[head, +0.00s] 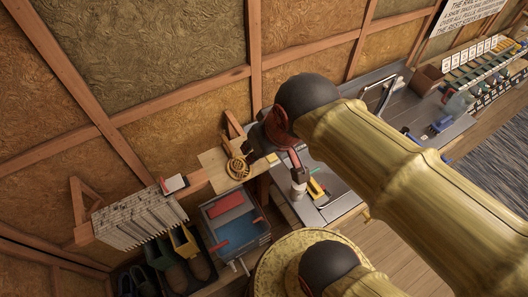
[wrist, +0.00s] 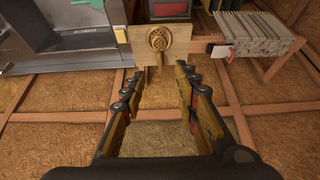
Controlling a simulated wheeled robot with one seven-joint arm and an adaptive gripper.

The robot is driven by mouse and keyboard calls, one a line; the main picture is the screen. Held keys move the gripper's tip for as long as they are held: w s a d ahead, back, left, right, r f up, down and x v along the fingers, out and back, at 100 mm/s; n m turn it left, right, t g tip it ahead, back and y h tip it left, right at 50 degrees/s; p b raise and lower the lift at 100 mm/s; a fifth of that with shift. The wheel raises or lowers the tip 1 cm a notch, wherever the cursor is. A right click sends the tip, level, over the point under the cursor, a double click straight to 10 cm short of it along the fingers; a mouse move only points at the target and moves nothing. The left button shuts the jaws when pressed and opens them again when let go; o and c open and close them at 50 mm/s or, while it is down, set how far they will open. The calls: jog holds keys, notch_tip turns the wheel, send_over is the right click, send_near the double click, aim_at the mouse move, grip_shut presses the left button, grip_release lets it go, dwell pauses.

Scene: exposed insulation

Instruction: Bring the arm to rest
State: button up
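In the wrist view my gripper (wrist: 157,76) is open, its two dark and yellow-brown fingers spread wide with nothing between them. Beyond the fingertips is a small pale wooden board (wrist: 180,53) with a round golden lattice-like object (wrist: 159,39) on it. The fingers appear apart from both. In the head view my gold-coloured arm with black joints reaches in from the right. Its dark end is near the wall, beside the same board (head: 212,160) and golden object (head: 237,168). My fingers are hard to make out there.
A grey workbench (head: 335,203) with tools runs along the insulated, wood-framed wall. Left of it are a grey bin (head: 238,236) with red and blue contents and a row of upright panels or books (head: 137,217) on a wooden shelf. Bins hang below. Wooden floor shows at lower right.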

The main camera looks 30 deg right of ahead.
jog(key=shift+s+f, duration=0.15)
jog(key=shift+s, duration=0.65)
notch_tip(320, 180, down, 16)
jog(key=b, duration=1.6)
jog(key=shift+c, duration=0.7)
